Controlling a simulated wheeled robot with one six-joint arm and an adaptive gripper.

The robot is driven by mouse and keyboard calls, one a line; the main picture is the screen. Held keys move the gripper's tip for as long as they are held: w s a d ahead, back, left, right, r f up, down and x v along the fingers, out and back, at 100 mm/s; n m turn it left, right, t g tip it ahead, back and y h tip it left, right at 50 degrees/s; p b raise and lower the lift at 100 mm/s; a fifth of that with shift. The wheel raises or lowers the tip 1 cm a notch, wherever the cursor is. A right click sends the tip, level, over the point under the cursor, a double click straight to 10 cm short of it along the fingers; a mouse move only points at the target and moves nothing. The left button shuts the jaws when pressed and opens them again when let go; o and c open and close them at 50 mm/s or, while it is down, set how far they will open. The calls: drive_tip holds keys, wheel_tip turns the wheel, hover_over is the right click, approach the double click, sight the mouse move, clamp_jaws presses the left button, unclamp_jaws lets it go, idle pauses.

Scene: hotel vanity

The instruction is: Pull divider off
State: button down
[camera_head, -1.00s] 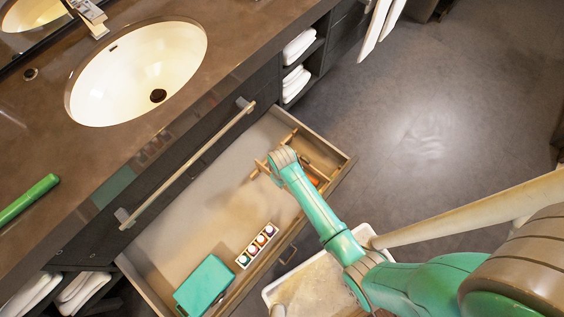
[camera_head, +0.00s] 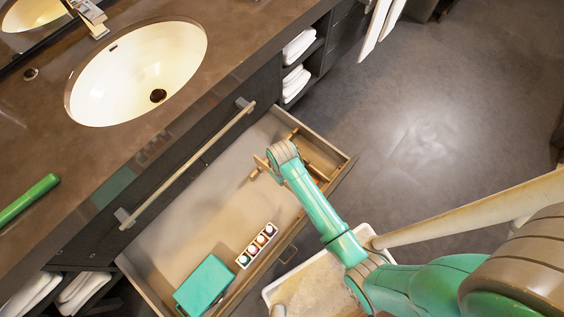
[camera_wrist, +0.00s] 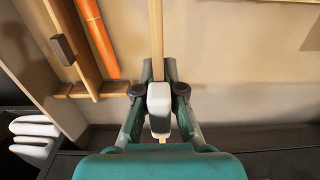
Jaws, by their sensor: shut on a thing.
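The divider (camera_wrist: 156,35) is a pale wooden bar at the right end of the open drawer. In the wrist view it runs away from my gripper (camera_wrist: 160,88), whose fingers are shut on it from both sides. A pale rounded block sits in line with the bar between the fingers; I cannot tell what it belongs to. In the head view, only a wooden end of the divider (camera_head: 258,172) shows beside my wrist, which hides the fingers. I cannot tell whether the divider is clear of the drawer floor.
The open drawer (camera_head: 205,190) also holds a teal box (camera_head: 204,285) and a tray of small round jars (camera_head: 257,246). An orange rod (camera_wrist: 98,38) lies beside another wooden strip (camera_wrist: 75,45). A pale bin (camera_head: 312,290) stands in front. The drawer's middle is clear.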

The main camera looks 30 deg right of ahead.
drive_tip(key=shift+r, duration=3.9)
drive_tip(key=shift+f, duration=0.1)
